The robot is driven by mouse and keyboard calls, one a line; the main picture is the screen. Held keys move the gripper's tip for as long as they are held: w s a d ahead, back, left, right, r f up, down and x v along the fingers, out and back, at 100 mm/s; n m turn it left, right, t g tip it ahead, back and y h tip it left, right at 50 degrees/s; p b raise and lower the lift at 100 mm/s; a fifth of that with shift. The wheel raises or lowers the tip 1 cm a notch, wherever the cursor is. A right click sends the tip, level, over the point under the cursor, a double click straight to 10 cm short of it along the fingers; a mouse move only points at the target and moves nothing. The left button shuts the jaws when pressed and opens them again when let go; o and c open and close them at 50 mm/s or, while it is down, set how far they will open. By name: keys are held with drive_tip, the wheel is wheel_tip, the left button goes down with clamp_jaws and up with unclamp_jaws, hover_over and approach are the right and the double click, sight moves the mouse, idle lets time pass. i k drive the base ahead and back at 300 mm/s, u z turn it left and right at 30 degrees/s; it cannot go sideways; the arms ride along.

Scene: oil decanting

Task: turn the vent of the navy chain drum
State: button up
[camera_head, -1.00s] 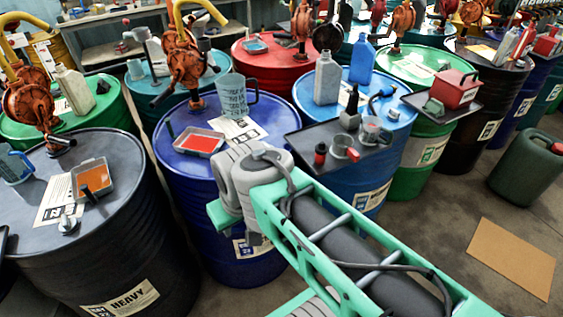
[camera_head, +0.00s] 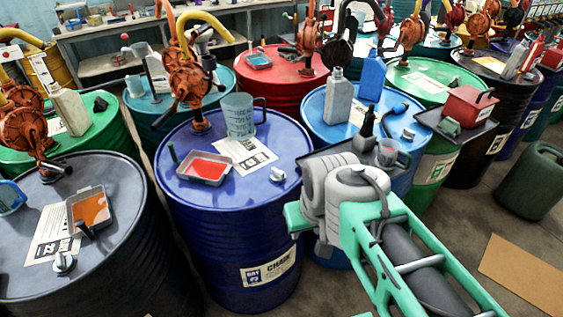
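The navy chain drum (camera_head: 225,235) stands in the middle, with a white label reading CHAIN (camera_head: 268,268) on its side. Its vent, a small silver cap (camera_head: 278,174), sits on the right part of the lid near the rim. A pump with an orange body (camera_head: 190,80), a clear measuring jug (camera_head: 238,115), a paper sheet (camera_head: 246,153) and a tray of red liquid (camera_head: 205,168) are also on this lid. My arm reaches in from the lower right, and its grey wrist joint is just right of the vent. My gripper's fingers do not show.
A black drum (camera_head: 110,230) stands close on the left. A light blue drum (camera_head: 318,108) stands on the right, with a dark tray and bottles on it, partly behind my arm. A cardboard sheet (camera_head: 525,275) and a green can (camera_head: 533,180) are on the floor at right.

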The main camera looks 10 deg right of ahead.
sight(279, 175)
drive_tip(key=i, duration=0.8)
drive_tip(key=k, duration=0.5)
drive_tip(key=u, duration=3.35)
drive_tip(key=k, duration=0.9)
drive_tip(key=z, duration=0.9)
drive_tip(key=i, duration=1)
drive_tip(key=u, duration=0.05)
